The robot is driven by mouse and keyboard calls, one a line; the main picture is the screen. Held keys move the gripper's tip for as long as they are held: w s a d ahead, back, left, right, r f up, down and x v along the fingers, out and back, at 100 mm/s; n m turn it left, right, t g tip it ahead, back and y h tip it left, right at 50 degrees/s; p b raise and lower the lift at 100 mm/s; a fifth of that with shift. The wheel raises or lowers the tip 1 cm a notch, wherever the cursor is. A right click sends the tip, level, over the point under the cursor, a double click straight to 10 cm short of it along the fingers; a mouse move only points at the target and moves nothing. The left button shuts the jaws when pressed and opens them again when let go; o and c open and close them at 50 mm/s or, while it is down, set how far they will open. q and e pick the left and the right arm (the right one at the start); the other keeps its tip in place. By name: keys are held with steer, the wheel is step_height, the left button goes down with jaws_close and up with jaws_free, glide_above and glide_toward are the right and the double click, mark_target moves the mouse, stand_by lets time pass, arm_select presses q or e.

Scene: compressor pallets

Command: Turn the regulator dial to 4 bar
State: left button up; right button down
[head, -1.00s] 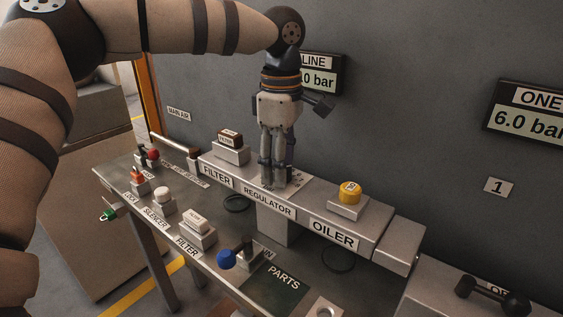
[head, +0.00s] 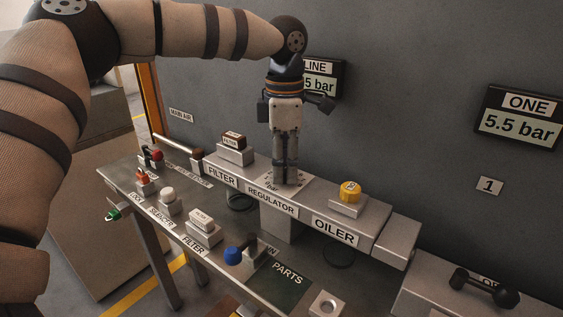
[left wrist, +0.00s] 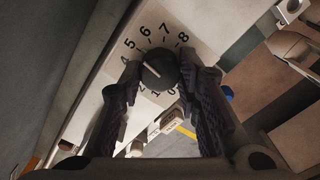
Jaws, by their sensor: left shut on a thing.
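The regulator dial is a dark round knob, seen in the left wrist view (left wrist: 159,68), with a light pointer mark whose exact reading I cannot tell. Numbers around it on the pale plate include 4 to 8. My left gripper (head: 285,179) points straight down over the regulator block (head: 278,220) and is shut on the dial, its fingers on both sides of it. In the head view the fingers hide the dial. The ONE display (head: 519,127) reads 5.5 bar. The LINE display (head: 322,80) is partly hidden by my arm and ends in 5 bar. My right gripper is not in view.
The filter block (head: 235,150) stands left of the regulator and the oiler with a yellow cap (head: 350,191) right of it. On the lower shelf are a spare filter (head: 204,228), a blue-knobbed part (head: 234,255) and the PARTS mat (head: 285,290). The wall is close behind.

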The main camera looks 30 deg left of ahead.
mark_target(285, 169)
arm_select(q)
steer(key=n, duration=0.3)
steer(key=shift+n, duration=2)
steer(key=o, duration=1.1)
steer(key=shift+o, duration=0.2)
step_height(285, 169, up, 12)
